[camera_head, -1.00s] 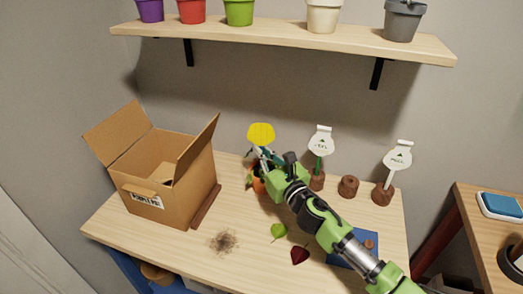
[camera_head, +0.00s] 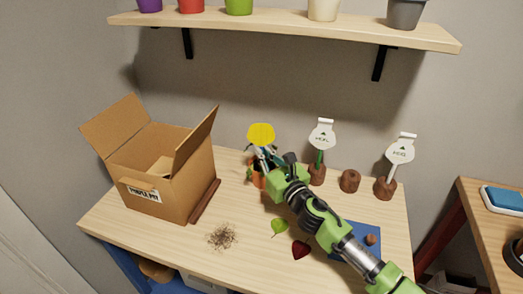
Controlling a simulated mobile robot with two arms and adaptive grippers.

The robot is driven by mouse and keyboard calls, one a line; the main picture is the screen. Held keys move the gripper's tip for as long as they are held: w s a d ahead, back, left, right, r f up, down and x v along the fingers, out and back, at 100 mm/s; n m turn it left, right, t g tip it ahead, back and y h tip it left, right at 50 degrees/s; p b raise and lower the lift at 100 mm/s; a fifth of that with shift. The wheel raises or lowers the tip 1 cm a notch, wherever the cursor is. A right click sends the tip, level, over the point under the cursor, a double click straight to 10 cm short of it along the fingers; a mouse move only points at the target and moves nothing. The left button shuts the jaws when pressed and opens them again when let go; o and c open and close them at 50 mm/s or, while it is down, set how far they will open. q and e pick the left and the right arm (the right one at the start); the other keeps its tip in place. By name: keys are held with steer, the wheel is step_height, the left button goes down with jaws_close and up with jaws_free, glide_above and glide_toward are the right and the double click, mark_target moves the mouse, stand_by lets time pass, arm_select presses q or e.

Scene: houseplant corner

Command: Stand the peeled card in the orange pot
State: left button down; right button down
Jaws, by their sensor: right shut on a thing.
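The peeled card has a yellow rounded head (camera_head: 262,134) and stands upright above the orange pot (camera_head: 256,181). My right gripper (camera_head: 264,157) is shut on the card below its head. The gripper and arm hide much of the pot and the card's lower end, so I cannot tell whether the card touches the pot's contents. Some green leaves show at the pot. My left gripper is not in view.
Two white-headed cards (camera_head: 322,134) (camera_head: 399,151) stand in brown plugs, with an empty plug (camera_head: 350,181) between them. An open cardboard box (camera_head: 165,205) stands left. Soil crumbs (camera_head: 222,237), a green leaf (camera_head: 280,227), a dark red leaf (camera_head: 301,250) and a blue mat (camera_head: 362,233) lie in front.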

steer(key=shift+f, duration=0.35)
steer(key=shift+s+d+f+b, duration=0.1)
steer(key=shift+d+f+b, duration=0.15)
steer(key=shift+f+b, duration=0.25)
steer(key=shift+s+d+f+b, duration=0.1)
steer(key=shift+d+f+b, duration=0.1)
steer(key=shift+f+b, duration=0.3)
steer(key=shift+r, duration=0.15)
steer(key=c, duration=2.2)
jaws_free()
steer(key=shift+o, duration=0.2)
steer(key=shift+s, duration=0.1)
steer(key=p+v, duration=0.2)
steer(key=v, duration=0.7)
steer(key=shift+s+a, duration=0.2)
